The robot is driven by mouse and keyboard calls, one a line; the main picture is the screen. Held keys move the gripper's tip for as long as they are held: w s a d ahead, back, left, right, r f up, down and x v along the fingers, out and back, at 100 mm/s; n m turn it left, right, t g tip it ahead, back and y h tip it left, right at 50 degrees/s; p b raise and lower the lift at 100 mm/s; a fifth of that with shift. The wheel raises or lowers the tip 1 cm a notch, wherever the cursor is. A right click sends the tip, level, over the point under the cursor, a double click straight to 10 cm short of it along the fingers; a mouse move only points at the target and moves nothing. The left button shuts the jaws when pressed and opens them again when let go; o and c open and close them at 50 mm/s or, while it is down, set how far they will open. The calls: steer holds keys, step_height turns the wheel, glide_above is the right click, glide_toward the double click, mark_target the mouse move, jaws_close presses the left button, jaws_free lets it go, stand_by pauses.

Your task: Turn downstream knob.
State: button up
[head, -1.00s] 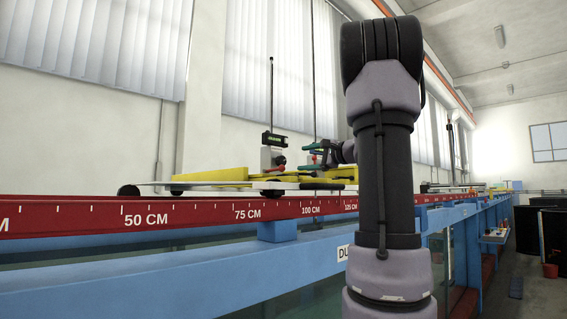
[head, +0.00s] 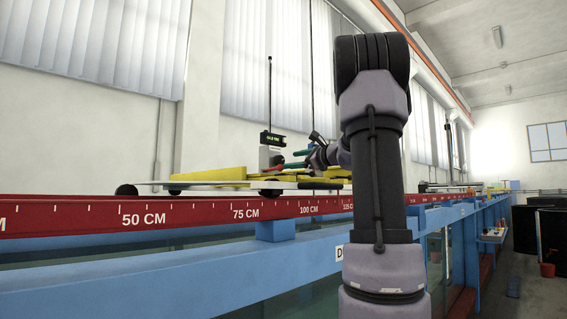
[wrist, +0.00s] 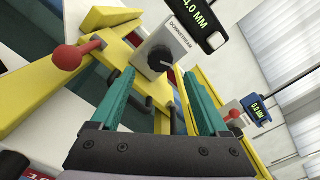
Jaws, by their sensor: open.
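The downstream knob (wrist: 160,58) is a dark round knob on a white box (wrist: 157,42) labelled DOWNSTREAM in the wrist view. A black display (wrist: 200,22) beside the box reads about 4.0 MM. My gripper (wrist: 158,78) is open and empty, with its two teal fingers apart. The knob appears just beyond the fingertips, between their lines; I see no contact. In the head view my gripper (head: 308,158) is small and partly hidden by my arm, over the yellow carriage (head: 222,174).
A red ball-ended lever (wrist: 68,57) stands left of the box. A second display (wrist: 256,107) reading 0.0 MM and another red ball (wrist: 234,118) are at right. The red scale rail (head: 190,212) and blue flume frame (head: 180,265) run along the front.

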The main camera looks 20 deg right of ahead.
mark_target(282, 161)
steer(key=x, duration=0.5)
steer(key=shift+w, duration=0.3)
jaws_close()
steer(key=shift+a+m, duration=0.1)
steer(key=shift+m, duration=0.7)
